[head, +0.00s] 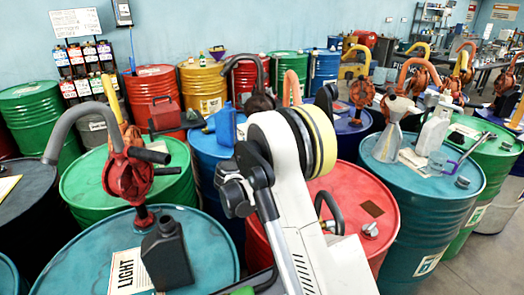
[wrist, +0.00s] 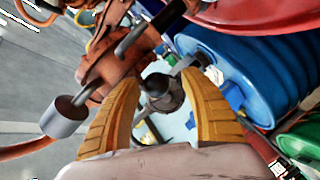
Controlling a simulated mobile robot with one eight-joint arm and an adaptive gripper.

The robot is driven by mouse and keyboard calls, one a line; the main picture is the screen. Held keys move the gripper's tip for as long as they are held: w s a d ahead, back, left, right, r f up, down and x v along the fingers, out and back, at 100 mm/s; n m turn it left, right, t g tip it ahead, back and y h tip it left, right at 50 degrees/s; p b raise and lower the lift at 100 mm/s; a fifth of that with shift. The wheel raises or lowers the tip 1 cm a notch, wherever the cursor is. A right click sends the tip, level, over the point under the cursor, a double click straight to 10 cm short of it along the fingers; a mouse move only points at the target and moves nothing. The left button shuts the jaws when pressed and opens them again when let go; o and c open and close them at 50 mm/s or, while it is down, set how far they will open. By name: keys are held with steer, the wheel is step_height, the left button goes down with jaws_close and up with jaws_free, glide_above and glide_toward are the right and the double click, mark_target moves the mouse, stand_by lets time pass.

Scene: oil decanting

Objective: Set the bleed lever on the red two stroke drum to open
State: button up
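A red drum (head: 378,195) stands right of centre in the head view, partly behind my white arm. Its top bears a brown label (head: 372,209) and a small grey fitting (head: 370,230). I cannot make out a bleed lever or the words two stroke. My gripper (wrist: 163,95) shows in the wrist view with its two yellow fingers spread apart. A dark rounded knob-like part (wrist: 159,88) appears between them; contact is not evident. I cannot tell which drum it belongs to. In the head view my arm hides the gripper.
A blue drum (head: 425,215) with a metal funnel (head: 388,140) and jugs stands right of the red drum. A teal drum (head: 210,235) with a black bottle (head: 166,255) stands front left. A red hand pump (head: 128,178) rises there. In the wrist view, a reddish pump (wrist: 110,65) is close left.

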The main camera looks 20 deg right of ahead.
steer(key=v, duration=1.2)
steer(key=shift+r, duration=0.1)
steer(key=s+r+m+g+y, duration=0.1)
steer(key=s+r+g+y, duration=0.3)
steer(key=s, duration=1.1)
steer(key=s+a+f+y, duration=0.1)
steer(key=s+a+y, duration=0.3)
steer(key=s, duration=0.5)
steer(key=s+a+f+y, duration=0.1)
steer(key=s+a+y, duration=0.3)
steer(key=s, duration=0.6)
steer(key=shift+a+m+t, duration=0.4)
steer(key=shift+a, duration=0.35)
